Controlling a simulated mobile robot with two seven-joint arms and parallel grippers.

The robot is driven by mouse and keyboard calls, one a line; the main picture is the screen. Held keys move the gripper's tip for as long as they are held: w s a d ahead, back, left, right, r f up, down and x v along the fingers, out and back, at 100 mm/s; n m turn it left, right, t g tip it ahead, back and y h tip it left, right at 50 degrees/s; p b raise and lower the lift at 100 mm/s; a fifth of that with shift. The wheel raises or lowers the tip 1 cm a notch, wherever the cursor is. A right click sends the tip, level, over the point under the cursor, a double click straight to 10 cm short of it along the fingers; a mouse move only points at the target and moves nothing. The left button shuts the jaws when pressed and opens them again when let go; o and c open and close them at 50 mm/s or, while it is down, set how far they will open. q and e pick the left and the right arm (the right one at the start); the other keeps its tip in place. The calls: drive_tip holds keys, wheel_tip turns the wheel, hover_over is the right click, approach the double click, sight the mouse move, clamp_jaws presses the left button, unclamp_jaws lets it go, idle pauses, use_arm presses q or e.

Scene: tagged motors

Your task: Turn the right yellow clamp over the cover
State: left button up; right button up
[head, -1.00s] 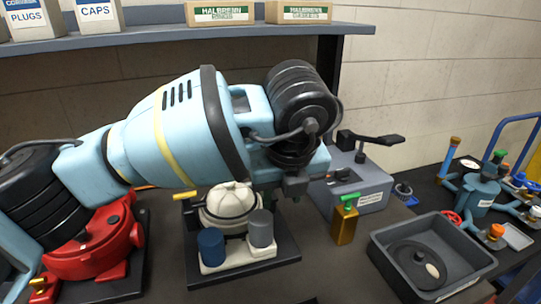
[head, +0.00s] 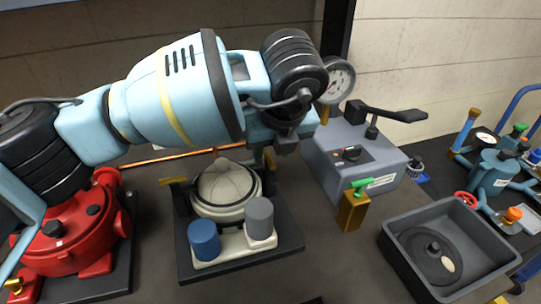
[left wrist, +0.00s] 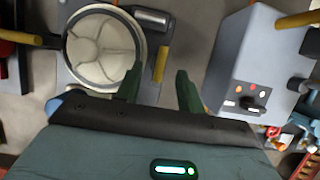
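The cover (head: 224,185) is a pale, ribbed dome on a black base plate, and it also shows in the left wrist view (left wrist: 100,48). The left yellow clamp (head: 174,181) points outward to the left, away from the cover; its bar shows in the left wrist view (left wrist: 20,37). The right yellow clamp (left wrist: 161,64) stands just right of the cover's rim, turned off it. My left gripper (left wrist: 159,72) is open, its dark green fingers appearing on either side of this clamp, with no visible grip on it. In the head view my left arm and gripper largely hide the right clamp.
A grey control box (head: 355,160) with a gauge (head: 338,80) stands right of the cover. A brass block with a green handle (head: 353,206) is in front of it. Blue and grey cylinders sit on a pale holder (head: 233,247). A red housing (head: 75,235) is left; a grey tray (head: 455,250) is right.

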sight(270, 159)
use_arm(q)
drive_tip(key=shift+x, duration=1.55)
clamp_jaws()
